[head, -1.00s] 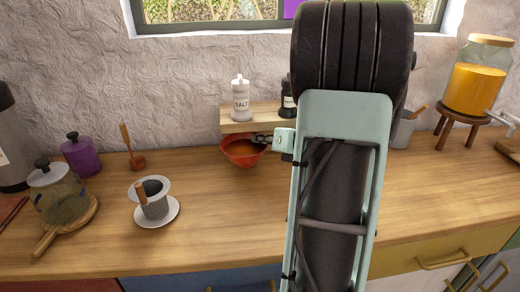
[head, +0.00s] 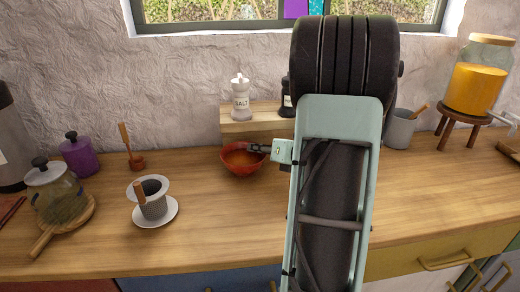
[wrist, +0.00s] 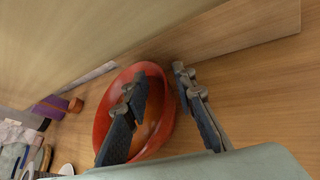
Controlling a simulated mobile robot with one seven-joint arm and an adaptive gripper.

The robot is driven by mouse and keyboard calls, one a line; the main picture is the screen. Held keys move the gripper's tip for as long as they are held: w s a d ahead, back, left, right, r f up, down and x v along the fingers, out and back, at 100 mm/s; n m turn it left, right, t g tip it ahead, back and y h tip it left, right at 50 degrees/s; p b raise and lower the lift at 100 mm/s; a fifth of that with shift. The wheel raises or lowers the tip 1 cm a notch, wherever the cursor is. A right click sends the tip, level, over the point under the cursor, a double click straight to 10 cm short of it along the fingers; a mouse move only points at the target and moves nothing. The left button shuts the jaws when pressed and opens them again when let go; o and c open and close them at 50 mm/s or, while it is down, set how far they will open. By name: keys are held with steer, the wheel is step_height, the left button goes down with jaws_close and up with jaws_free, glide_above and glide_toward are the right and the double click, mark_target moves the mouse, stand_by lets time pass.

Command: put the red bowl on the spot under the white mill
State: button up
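The red bowl (head: 240,169) is in front of the low wooden shelf, below the white mill (head: 241,101). This mill is marked SALT and stands on the shelf's left part. My gripper (head: 258,148) is at the bowl's right rim, pointing left. In the wrist view, one finger of my gripper (wrist: 160,74) is inside the bowl (wrist: 104,117) and the other is outside, with the rim between them. Whether the bowl's base touches the counter is unclear.
The wooden shelf (head: 235,128) stands close behind the bowl. A dark mill (head: 287,107) on it is partly hidden by my arm. A cup on a saucer (head: 165,220) stands to the left. Bare counter (head: 225,225) lies in front of the bowl.

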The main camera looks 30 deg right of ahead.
steer(key=shift+r, duration=0.15)
steer(key=p+v, duration=0.2)
steer(key=v, duration=1)
